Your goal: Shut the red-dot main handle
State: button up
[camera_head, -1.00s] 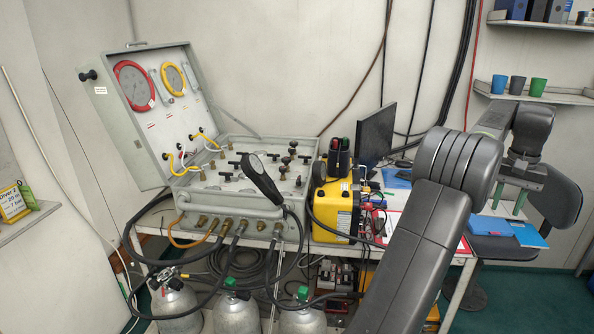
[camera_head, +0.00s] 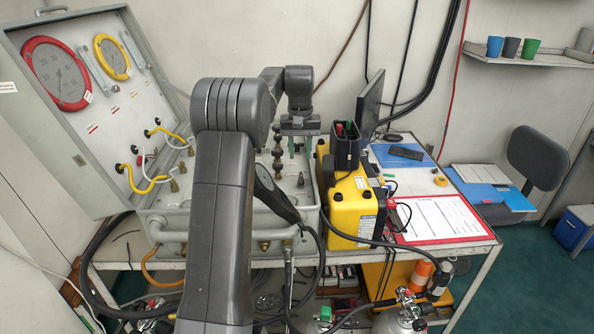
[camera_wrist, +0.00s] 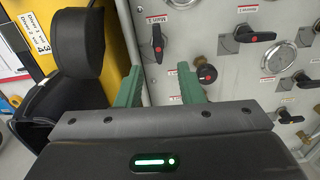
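In the wrist view, a black lever handle with a red dot (camera_wrist: 158,42) sits on the grey panel, just beyond my fingertips. It lies roughly up and down in the picture, below a small label that seems to read Main. A second black handle with a red dot (camera_wrist: 258,37) lies sideways further right. My gripper (camera_wrist: 162,72) is open, with its two green fingers apart and nothing between them. A round black knob with a red dot (camera_wrist: 207,73) is right beside the right finger. In the head view my gripper (camera_head: 300,142) hangs over the panel, and my arm hides most handles.
A yellow case (camera_head: 351,207) with a black holder (camera_head: 346,148) stands close right of the panel. The open lid (camera_head: 100,150) with gauges rises at left. A column of dark knobs (camera_head: 278,160) stands near my gripper. A red-edged sheet (camera_head: 440,218) lies on the table.

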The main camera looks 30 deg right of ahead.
aim_at(301, 176)
notch_tip(301, 176, down, 8)
jog(key=shift+s+d+r+p, duration=0.1)
jog(key=shift+r+p, duration=0.15)
jog(key=shift+p, duration=0.15)
grip_shut()
